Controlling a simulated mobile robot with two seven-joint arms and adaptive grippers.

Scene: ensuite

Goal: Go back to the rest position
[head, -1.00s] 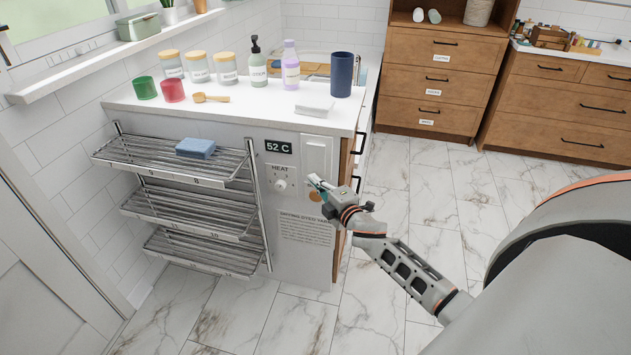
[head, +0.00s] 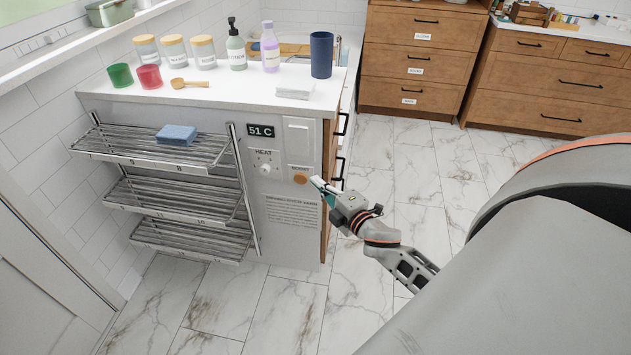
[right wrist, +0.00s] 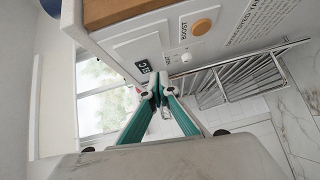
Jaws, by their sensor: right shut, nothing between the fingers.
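My right gripper (head: 318,184) is shut and empty in front of the right side of the white heater panel, close to the orange boost button (head: 300,179). In the right wrist view, its green-lined fingers (right wrist: 158,84) meet at the tips with nothing between them. The boost button also shows in that view (right wrist: 202,27), apart from the fingertips. The heat knob (head: 265,169) and a display reading 51 C (head: 261,131) are on the same panel. My left gripper is not in view.
A chrome rack (head: 160,190) with a blue sponge (head: 176,135) on its top shelf stands left of the panel. The counter (head: 225,92) holds jars, bottles, cups and a folded white cloth (head: 294,92). Wooden drawers (head: 415,60) stand behind. The marble floor (head: 400,165) between is clear.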

